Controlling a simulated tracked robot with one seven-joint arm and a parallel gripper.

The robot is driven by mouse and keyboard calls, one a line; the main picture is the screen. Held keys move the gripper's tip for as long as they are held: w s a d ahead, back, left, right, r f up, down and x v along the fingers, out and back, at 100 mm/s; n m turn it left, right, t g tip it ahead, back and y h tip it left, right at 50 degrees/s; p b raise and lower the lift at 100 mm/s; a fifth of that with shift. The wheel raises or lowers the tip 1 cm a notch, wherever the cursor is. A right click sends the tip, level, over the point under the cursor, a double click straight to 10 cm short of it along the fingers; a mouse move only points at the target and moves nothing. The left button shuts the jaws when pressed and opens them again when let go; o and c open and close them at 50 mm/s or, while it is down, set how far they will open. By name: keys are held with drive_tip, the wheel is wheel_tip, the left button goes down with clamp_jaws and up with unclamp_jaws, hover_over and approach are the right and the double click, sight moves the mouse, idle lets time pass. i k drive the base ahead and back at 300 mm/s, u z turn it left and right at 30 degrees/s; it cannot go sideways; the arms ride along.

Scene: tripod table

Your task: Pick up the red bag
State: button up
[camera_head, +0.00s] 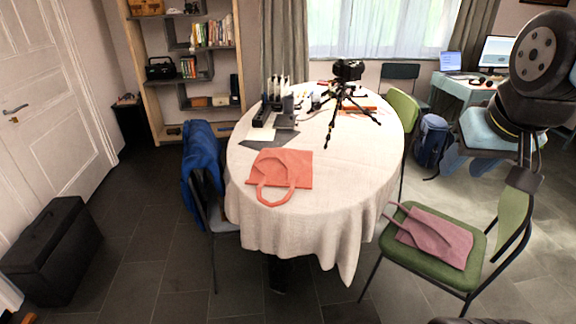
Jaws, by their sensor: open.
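A coral-red cloth bag (290,163) lies flat on the near part of the white-clothed round table (345,190). Its looped handle points toward me, near the table's front edge. A second bag, dusky pink (437,236), lies on the seat of the green chair (402,253) at the right. My dark arm comes in at the upper right. What looks like my gripper (523,179) hangs at its lower end, by the green chair's backrest. It is open, far to the right of the red bag and apart from it. Its fingertips are not clear.
A black camera on a tripod (345,97) and dark equipment (284,108) stand farther back on the table. A chair with a blue jacket (200,165) is at the table's left. A black case (58,250) stands by the door. Dark floor is free at the front left.

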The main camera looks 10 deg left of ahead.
sight(292, 168)
drive_tip(key=u, duration=0.1)
drive_tip(key=i, duration=0.9)
drive_tip(key=z, duration=0.1)
